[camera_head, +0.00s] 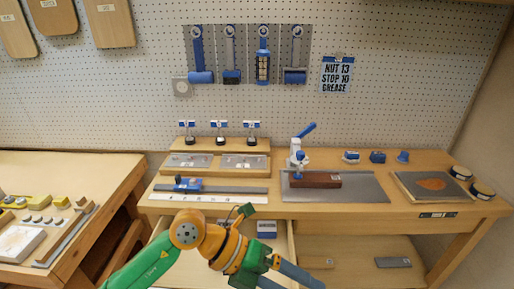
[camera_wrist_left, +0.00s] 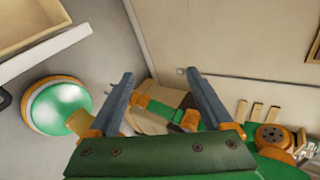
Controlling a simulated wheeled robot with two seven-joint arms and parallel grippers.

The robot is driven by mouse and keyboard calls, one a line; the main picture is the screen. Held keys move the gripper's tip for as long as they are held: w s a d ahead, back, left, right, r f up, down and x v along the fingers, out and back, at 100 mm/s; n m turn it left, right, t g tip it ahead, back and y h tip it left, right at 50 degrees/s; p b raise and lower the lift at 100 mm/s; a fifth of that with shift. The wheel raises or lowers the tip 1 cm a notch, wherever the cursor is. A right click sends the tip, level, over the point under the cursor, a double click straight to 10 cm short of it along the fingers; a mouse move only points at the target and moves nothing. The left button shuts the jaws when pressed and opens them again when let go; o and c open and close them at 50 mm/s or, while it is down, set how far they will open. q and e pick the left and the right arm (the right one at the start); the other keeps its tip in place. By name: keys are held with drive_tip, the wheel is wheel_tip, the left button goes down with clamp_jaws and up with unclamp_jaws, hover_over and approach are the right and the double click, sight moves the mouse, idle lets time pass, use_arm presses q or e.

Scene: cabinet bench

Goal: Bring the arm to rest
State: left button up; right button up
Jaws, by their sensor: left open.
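My left arm (camera_head: 150,262) comes in from the lower left in the head view, green with orange joints, bent at an orange joint. My left gripper (camera_head: 303,285) is at the bottom middle of that view, in front of the bench and below its top. In the left wrist view the gripper (camera_wrist_left: 160,73) has its two grey fingers well apart, with nothing between them. Green and orange parts of my own body show beyond the fingers. My right arm and gripper are not in view.
The wooden bench (camera_head: 420,222) carries a clamp tool (camera_head: 298,155), a dark brown block (camera_head: 315,180) and a metal plate (camera_head: 365,190). Under it, a small box (camera_head: 267,228) is close behind my gripper. A lower side table (camera_head: 100,165) stands left. Tools hang on the pegboard (camera_head: 400,60).

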use_arm(q)
drive_tip(key=d+r+n+t+h, duration=0.2)
drive_tip(key=d+r+n+h, duration=0.15)
drive_tip(key=r+h, duration=0.65)
drive_tip(key=w+a+r+n+t+h, duration=0.1)
drive_tip(key=w+a+r+n+t, duration=0.4)
drive_tip(key=n+t, duration=0.35)
drive_tip(key=w+a+n+t+y, duration=0.5)
drive_tip(key=a+n+t+y, duration=0.15)
drive_tip(key=n+t, duration=0.4)
drive_tip(key=w+a+f+n+g+y, duration=0.1)
drive_tip(key=w+a+f+n+y, duration=0.1)
drive_tip(key=a+f+n+y, duration=1.05)
drive_tip(key=s+a+f+n+g+y, duration=0.25)
drive_tip(key=s+f+g, duration=0.3)
drive_tip(key=f, duration=0.55)
drive_tip(key=s+f+g, duration=0.8)
drive_tip(key=s+f, duration=0.2)
drive_tip(key=s, duration=0.5)
drive_tip(key=s+f+g+b, duration=0.1)
drive_tip(key=s+f+b, duration=0.1)
drive_tip(key=f, duration=0.9)
drive_tip(key=s+f+g+b, duration=0.2)
drive_tip(key=f, duration=1)
drive_tip(key=s+a+f+b, duration=0.1)
drive_tip(key=s+a+f, duration=0.1)
drive_tip(key=s+f, duration=0.8)
drive_tip(key=shift+s+a+m, duration=0.2)
drive_tip(key=shift+s+m, duration=0.15)
drive_tip(key=shift+s, duration=0.35)
